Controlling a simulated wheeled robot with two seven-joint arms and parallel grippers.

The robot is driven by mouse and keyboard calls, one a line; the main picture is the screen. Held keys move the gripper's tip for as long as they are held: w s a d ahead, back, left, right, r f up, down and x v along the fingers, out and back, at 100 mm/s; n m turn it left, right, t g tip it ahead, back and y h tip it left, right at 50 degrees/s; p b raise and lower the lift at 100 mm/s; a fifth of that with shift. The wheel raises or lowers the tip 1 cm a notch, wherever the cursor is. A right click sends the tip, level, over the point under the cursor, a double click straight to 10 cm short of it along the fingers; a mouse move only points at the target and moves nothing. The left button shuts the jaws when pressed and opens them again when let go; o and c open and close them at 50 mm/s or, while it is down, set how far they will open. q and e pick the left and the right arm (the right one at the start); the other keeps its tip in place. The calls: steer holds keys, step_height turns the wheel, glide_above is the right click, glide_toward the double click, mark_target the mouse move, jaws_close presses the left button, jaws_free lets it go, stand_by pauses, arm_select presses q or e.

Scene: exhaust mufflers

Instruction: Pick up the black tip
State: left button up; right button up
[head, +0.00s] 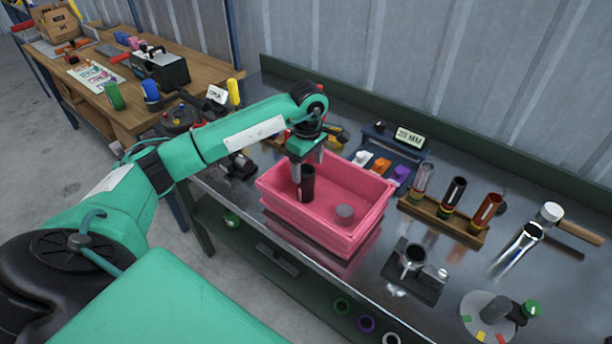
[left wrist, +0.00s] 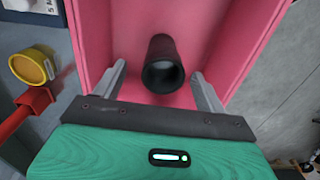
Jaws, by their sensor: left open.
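The black tip (head: 307,184) is a dark hollow tube standing upright in the left part of the pink bin (head: 349,238). In the left wrist view the tip (left wrist: 163,66) shows its open round end, with the pink bin wall (left wrist: 93,35) around it. My left gripper (head: 302,168) reaches down into the bin at the tip. In the left wrist view its two fingers (left wrist: 158,84) are apart, one on each side of the tip, with gaps between. My right gripper is not in view.
A grey round piece (head: 345,212) lies in the bin's right part. A wooden rack (head: 441,219) with several tubes stands to the right. A hammer (head: 566,222) lies farther right. A wooden workbench (head: 110,75) with tools is at the back left.

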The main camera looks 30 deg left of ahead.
mark_target(305, 180)
arm_select(q)
steer(key=shift+s+f+p, duration=0.15)
steer(key=shift+f+p, duration=0.15)
steer(key=shift+f, duration=0.05)
steer(key=f+p, duration=0.1)
steer(key=f, duration=0.1)
steer(key=f+p, duration=0.1)
steer(key=f, duration=0.1)
steer(key=shift+s+a+f, duration=0.1)
steer(key=shift+a, duration=0.1)
steer(key=shift+f, duration=0.25)
steer(key=c, duration=1)
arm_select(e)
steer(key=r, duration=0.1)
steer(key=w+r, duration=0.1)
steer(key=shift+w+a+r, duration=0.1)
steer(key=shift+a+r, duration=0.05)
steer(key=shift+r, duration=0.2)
